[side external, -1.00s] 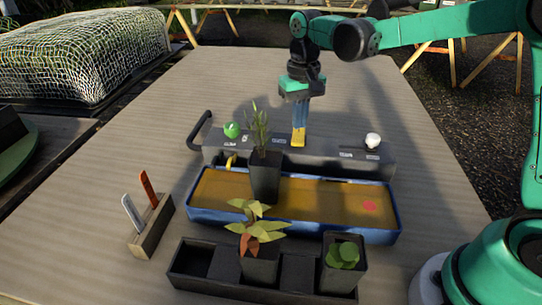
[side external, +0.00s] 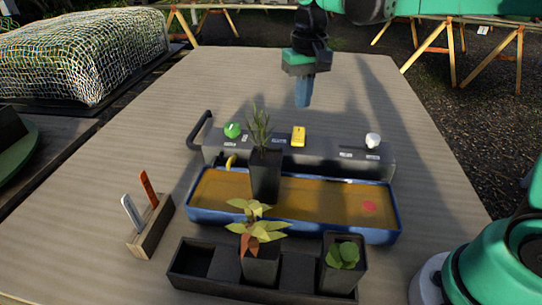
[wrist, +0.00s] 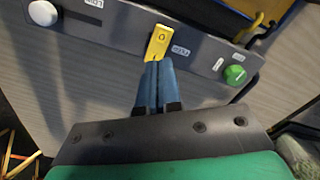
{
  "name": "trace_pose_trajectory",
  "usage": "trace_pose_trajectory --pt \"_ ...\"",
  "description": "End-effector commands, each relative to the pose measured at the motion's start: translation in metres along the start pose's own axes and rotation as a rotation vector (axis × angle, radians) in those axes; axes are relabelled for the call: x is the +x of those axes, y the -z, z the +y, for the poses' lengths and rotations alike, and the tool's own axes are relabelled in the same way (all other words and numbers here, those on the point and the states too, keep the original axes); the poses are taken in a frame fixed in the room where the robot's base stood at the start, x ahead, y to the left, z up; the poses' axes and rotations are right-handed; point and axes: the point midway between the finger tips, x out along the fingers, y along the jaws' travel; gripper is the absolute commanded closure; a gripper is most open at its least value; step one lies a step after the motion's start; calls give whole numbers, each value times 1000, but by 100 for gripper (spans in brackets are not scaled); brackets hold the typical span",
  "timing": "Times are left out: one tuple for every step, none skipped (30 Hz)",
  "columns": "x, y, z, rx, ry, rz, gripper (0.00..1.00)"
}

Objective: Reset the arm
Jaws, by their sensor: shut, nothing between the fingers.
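My gripper (side external: 303,104) has blue fingers and hangs above the table, behind and above the grey control panel (side external: 325,158). In the wrist view my gripper (wrist: 158,66) shows its two blue fingers shut together with nothing between them. A yellow switch (side external: 299,136) stands on the panel below the fingertips. It also shows in the wrist view (wrist: 159,42), in line with the fingertips. In the side view a gap separates the fingers from the switch.
A green knob (side external: 232,130) and a white knob (side external: 373,140) are on the panel. In front stand a blue-rimmed tray (side external: 300,227) with a potted plant (side external: 265,175), a dark planter rack (side external: 193,284) with two pots, and a tag holder (side external: 150,228). The table behind the panel is clear.

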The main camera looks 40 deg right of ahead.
Motion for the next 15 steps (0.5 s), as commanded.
trace_pose_trajectory --pt "-3 -6 1 -10 6 24 100" --pt "-5 -10 2 -19 10 45 100" --pt "-7 -17 3 -33 17 77 100" --pt "-8 -23 4 -44 23 104 100" --pt "-10 -29 5 -57 28 132 100" --pt "-10 -37 7 -74 36 174 100" --pt "-11 -43 8 -87 41 204 100" --pt "-10 -49 10 -100 45 235 100" --pt "-9 -57 11 -117 51 276 100" --pt "-8 -63 12 -130 55 306 100" --pt "-6 -69 14 -142 58 336 100" --pt "-3 -76 15 -158 62 375 100" --pt "-1 -82 16 -169 65 403 100" --pt "1 -86 17 -179 67 429 100" --pt "5 -92 18 -193 69 462 100"
